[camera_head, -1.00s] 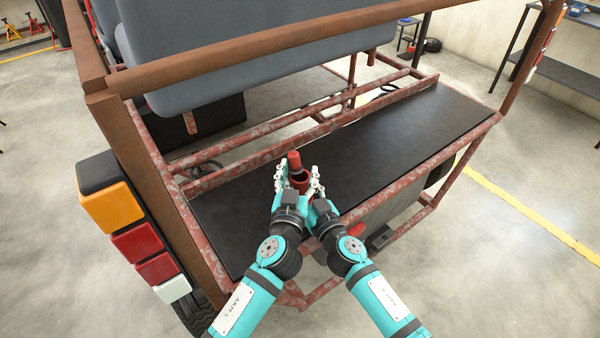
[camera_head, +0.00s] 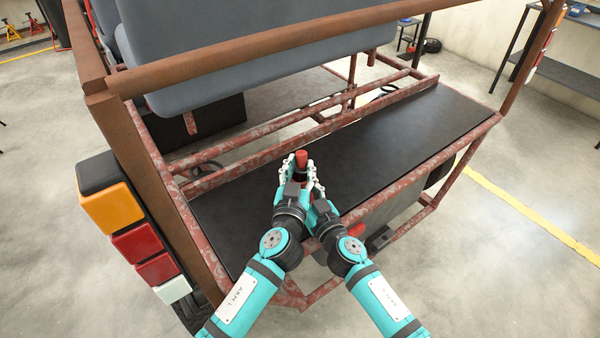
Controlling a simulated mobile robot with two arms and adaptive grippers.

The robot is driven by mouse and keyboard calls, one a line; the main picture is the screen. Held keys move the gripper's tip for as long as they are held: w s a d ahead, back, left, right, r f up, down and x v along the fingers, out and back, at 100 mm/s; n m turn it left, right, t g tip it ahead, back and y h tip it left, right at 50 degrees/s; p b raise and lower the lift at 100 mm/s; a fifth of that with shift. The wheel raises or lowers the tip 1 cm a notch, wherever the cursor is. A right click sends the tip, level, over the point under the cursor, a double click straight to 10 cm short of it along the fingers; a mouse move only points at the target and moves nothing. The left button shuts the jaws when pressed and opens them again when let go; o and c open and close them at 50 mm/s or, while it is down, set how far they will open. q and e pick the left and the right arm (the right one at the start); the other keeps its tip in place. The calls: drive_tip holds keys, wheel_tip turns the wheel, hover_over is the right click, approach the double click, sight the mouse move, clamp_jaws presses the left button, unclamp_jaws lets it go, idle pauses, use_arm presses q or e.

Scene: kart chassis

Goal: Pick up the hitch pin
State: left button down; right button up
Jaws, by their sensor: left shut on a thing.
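The red hitch pin (camera_head: 301,158) stands roughly upright over the black rear deck of the kart, its top showing between my two grippers. My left gripper (camera_head: 292,172) is shut on it from the left side. My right gripper (camera_head: 314,175) is close against the right side of the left gripper. Its fingers are partly covered, so I cannot tell whether it is open or shut, or whether it touches the pin. The lower part of the pin is hidden by the grippers.
The black deck (camera_head: 400,135) is clear to the right, framed by worn red tubes (camera_head: 410,178). A rusty bar (camera_head: 250,48) and a grey seat back (camera_head: 240,65) rise behind. Stacked lamps (camera_head: 135,240) hang at the left corner post.

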sight(300, 171)
use_arm(q)
wheel_tip(300, 171, up, 10)
idle(0.6)
use_arm(e)
drive_tip(key=o, duration=1.3)
